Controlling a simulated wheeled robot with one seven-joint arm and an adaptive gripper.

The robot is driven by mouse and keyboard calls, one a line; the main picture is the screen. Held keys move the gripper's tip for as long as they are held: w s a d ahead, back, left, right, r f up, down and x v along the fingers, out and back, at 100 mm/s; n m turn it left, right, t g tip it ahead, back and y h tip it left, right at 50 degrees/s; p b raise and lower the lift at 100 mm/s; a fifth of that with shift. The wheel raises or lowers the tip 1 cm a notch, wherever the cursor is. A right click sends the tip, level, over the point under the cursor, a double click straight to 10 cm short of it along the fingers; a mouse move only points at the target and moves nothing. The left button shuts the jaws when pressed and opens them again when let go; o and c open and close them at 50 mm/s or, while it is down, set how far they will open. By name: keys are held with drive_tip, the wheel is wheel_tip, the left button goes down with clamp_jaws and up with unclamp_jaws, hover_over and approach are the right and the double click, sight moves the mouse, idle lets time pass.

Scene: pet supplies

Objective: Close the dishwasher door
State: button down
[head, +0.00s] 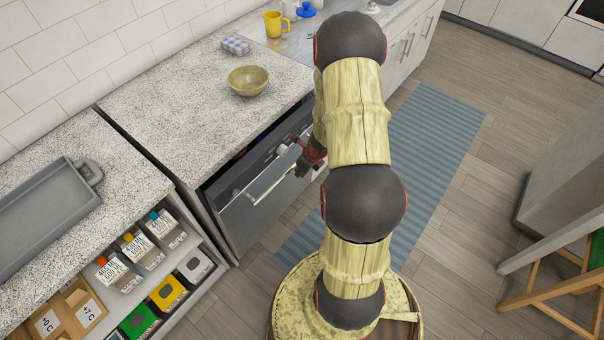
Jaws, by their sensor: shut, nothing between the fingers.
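The dishwasher door (250,223) is a dark grey metal front under the speckled counter, with a long pale bar handle (272,183). Its top edge leans out from the counter front, leaving a dark gap behind it, so it stands slightly ajar. My gripper (303,166), dark with reddish parts, is shut and empty at the right end of the door, close to the handle. I cannot tell whether it touches the door. My arm hides the area just right of the gripper.
The counter (180,95) above holds a yellow-green bowl (248,80), a folded cloth (235,45) and a yellow mug (276,24). Open shelves (215,262) with packages stand at left. A blue striped rug (435,125) lies on the floor. A wooden stool (560,295) is at right.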

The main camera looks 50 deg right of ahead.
sight(280, 162)
drive_tip(key=w+p, duration=0.2)
drive_tip(key=w+r+p, duration=0.1)
drive_tip(key=w+p, duration=0.1)
drive_tip(key=w, duration=0.1)
drive_tip(key=w+r+p, duration=0.1)
drive_tip(key=w+p, duration=0.1)
drive_tip(key=w, duration=0.1)
drive_tip(key=shift+a+r, duration=0.1)
drive_tip(key=shift+a, duration=0.15)
drive_tip(key=shift+w+a, duration=0.1)
